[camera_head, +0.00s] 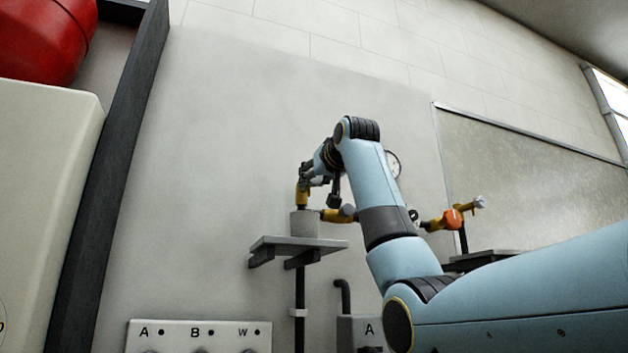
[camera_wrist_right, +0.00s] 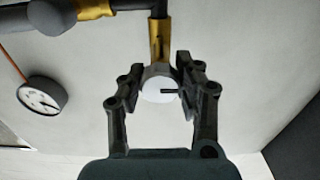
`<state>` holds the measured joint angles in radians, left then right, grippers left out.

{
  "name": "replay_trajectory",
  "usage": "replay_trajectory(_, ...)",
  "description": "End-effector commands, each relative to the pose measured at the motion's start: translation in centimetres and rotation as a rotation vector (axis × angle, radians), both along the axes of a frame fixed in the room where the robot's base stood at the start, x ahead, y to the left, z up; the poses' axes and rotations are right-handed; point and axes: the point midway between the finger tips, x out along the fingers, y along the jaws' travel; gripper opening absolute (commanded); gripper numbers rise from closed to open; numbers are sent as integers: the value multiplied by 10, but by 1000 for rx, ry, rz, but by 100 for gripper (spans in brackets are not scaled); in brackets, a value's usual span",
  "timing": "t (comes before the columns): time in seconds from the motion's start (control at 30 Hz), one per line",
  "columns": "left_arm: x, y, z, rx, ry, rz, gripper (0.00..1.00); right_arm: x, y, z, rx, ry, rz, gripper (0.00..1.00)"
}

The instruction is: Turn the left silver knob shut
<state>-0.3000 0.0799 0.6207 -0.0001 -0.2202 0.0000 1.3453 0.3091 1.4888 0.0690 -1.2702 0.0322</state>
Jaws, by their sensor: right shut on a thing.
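My right gripper (camera_head: 312,178) is at the brass valve fitting (camera_head: 302,196) on the left of the pipework. In the right wrist view my right gripper (camera_wrist_right: 160,88) has its fingers on both sides of a pale round silver knob (camera_wrist_right: 156,91) with a short dark mark, at the end of a brass neck (camera_wrist_right: 160,40). It is shut on this left silver knob. In the head view the knob is hidden by the gripper. My left gripper is out of view.
A grey cup (camera_head: 305,224) stands on a small shelf (camera_head: 300,245) below the fitting. A pressure gauge (camera_wrist_right: 42,95) is left in the wrist view. An orange knob (camera_head: 453,218) and another silver knob (camera_head: 479,202) are at the right. A lettered panel (camera_head: 200,336) is below.

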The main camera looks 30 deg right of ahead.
Motion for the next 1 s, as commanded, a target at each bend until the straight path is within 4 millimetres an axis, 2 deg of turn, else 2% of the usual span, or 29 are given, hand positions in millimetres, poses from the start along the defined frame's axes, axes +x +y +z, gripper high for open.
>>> replay_trajectory(0.27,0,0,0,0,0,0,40,0,0,-1,-1,2,0,1)
replay_trajectory(0.3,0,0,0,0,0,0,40,0,0,-1,-1,2,0,38)
replay_trajectory(0.47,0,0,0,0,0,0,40,0,0,-1,0,1,0,59)
replay_trajectory(0.77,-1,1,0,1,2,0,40,-2,0,0,0,-1,0,59)
replay_trajectory(0.87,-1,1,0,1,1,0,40,-11,2,0,0,-1,0,59)
replay_trajectory(1.0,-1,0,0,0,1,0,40,-37,9,1,-3,-3,0,59)
